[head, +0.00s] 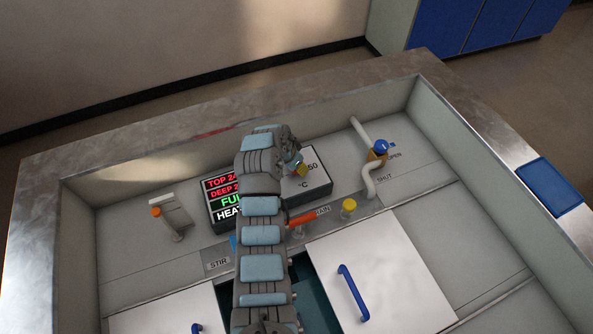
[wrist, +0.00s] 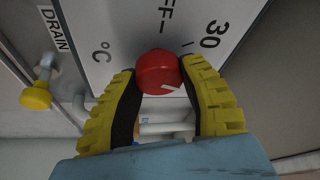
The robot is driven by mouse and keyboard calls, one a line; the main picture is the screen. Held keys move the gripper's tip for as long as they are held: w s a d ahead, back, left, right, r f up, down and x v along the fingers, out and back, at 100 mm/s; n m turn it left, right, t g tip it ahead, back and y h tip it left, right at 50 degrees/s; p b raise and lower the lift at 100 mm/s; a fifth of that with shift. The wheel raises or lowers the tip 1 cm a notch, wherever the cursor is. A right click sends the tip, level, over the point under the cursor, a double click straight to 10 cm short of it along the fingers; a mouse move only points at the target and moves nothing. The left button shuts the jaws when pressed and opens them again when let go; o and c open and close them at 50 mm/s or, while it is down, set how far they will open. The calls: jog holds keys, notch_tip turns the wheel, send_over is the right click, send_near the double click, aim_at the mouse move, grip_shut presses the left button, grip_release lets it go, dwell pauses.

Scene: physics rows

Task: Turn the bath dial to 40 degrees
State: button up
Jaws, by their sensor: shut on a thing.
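The bath dial is a red round knob (wrist: 158,72) on a grey panel marked "OFF", "30" and °C, with a pale mark on its lower face. In the wrist view, my gripper (wrist: 160,78) has its two yellow ridged fingers on either side of the knob, shut on it. In the head view, my gripper (head: 301,171) is at the dial box (head: 315,186), where "50" and °C show. My arm and gripper hide the knob there. The 40 mark is not visible in either view.
A display (head: 226,205) with red and green text is partly behind my arm. A yellow drain knob (head: 349,205) and an orange handle (head: 302,218) stand in front of the dial box. A white lid (head: 385,280) has a blue handle.

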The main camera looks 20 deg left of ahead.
jog(key=shift+f+m+b, duration=0.25)
jog(key=shift+m+b, duration=0.35)
jog(key=shift+b, duration=0.05)
jog(key=shift+r, duration=0.1)
jog(key=o, duration=1.2)
jog(key=shift+r, duration=0.1)
jog(key=shift+r+h, duration=0.1)
jog(key=shift+h, duration=0.2)
jog(key=shift+s+a+r, duration=0.1)
jog(key=shift+r, duration=0.15)
jog(key=shift+v, duration=5.6)
jog(key=shift+r, duration=0.1)
